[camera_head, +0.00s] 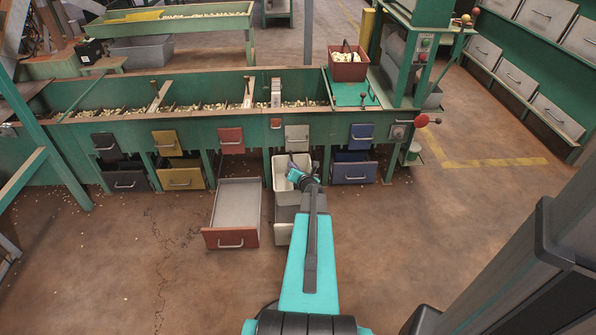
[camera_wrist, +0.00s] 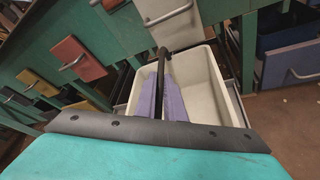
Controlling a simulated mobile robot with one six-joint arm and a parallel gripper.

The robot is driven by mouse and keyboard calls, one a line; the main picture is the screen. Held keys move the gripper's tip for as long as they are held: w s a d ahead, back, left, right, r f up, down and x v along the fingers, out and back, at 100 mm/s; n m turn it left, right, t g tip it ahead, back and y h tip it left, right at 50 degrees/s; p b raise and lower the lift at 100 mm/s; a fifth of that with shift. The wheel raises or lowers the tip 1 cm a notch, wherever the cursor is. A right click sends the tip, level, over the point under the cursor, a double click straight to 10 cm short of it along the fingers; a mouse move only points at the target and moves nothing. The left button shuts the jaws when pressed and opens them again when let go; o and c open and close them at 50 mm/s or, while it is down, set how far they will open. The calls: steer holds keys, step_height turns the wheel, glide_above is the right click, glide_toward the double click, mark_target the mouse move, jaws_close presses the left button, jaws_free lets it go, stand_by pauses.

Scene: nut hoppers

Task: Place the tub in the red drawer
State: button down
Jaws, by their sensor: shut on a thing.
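The cream tub (camera_head: 281,180) is an open bin with a black bar handle; it also shows in the wrist view (camera_wrist: 212,85) and looks empty where I can see inside. My gripper (camera_head: 297,172) is shut on the handle, with its purple fingers (camera_wrist: 163,103) around the bar. The tub hangs above or in the open grey drawer (camera_head: 283,233); I cannot tell if it touches it. The red drawer (camera_head: 230,238) is pulled out just left of the tub, and its visible inside is empty. My arm hides part of the tub and the grey drawer.
The green hopper bench (camera_head: 80,135) holds nuts along the top. A yellow drawer (camera_head: 180,180), a black drawer (camera_head: 125,182) and a blue drawer (camera_head: 354,175) stay low along its front. A red-brown tub (camera_head: 348,72) stands on the bench's right end. Floor in front is clear.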

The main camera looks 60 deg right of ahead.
steer(key=w+a+r+n+t+y, duration=0.2)
steer(key=w+a+r+n+y, duration=0.25)
steer(key=w+a+r, duration=0.8)
steer(key=w+a+r+n+t+y, duration=0.1)
steer(key=w+a+r+n+y, duration=0.5)
steer(key=a, duration=0.9)
steer(key=a+r+n+g+y, duration=0.2)
steer(key=a+r, duration=0.3)
steer(key=a, duration=0.6)
steer(key=s+a+r+n+g+y, duration=0.1)
steer(key=a+r+y, duration=0.4)
steer(key=a, duration=0.6)
steer(key=s+a+r+n+g+y, duration=0.1)
steer(key=a+r+n+g+y, duration=0.2)
steer(key=a, duration=0.8)
step_height(320, 180, up, 3)
steer(key=shift+n, duration=1.15)
steer(key=shift+s, duration=0.1)
